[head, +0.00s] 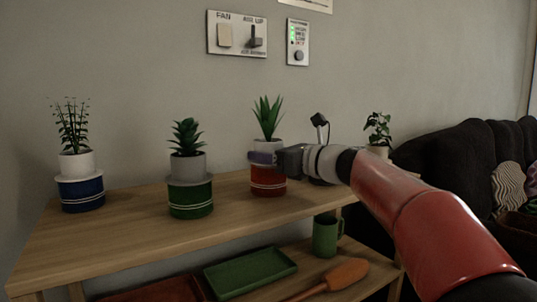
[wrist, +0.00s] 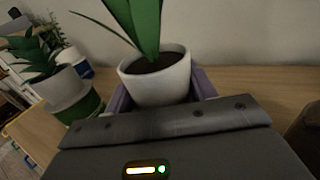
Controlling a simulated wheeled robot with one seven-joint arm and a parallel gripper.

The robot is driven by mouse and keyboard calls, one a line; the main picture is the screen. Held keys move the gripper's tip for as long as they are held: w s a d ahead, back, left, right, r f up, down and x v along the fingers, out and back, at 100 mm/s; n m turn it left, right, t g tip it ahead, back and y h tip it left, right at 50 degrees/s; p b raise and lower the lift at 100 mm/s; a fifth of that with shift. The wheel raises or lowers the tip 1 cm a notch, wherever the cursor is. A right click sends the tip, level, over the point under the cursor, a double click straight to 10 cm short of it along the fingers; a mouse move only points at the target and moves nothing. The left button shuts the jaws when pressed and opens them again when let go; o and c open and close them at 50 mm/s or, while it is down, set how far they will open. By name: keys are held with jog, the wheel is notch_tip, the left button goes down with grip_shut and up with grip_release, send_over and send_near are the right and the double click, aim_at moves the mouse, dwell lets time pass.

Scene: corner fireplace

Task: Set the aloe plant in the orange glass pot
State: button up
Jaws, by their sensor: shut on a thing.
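The aloe plant (head: 267,117) has spiky green leaves and stands upright in a white pot (head: 265,145). My gripper (head: 263,157) is shut on this white pot, coming from the right, with purple fingers on either side of it. The wrist view shows the white pot (wrist: 158,82) between the fingers, with dark soil and the leaf bases.
On the wooden shelf (head: 130,227), a blue pot (head: 81,194) and a green pot (head: 190,198) each hold a white-potted plant, left of the orange pot. Another plant (head: 378,130) stands behind my arm. The lower shelf has a green tray (head: 250,272) and green mug (head: 326,237).

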jog(key=shift+f, duration=0.35)
jog(key=o, duration=0.8)
jog(key=shift+o, duration=0.2)
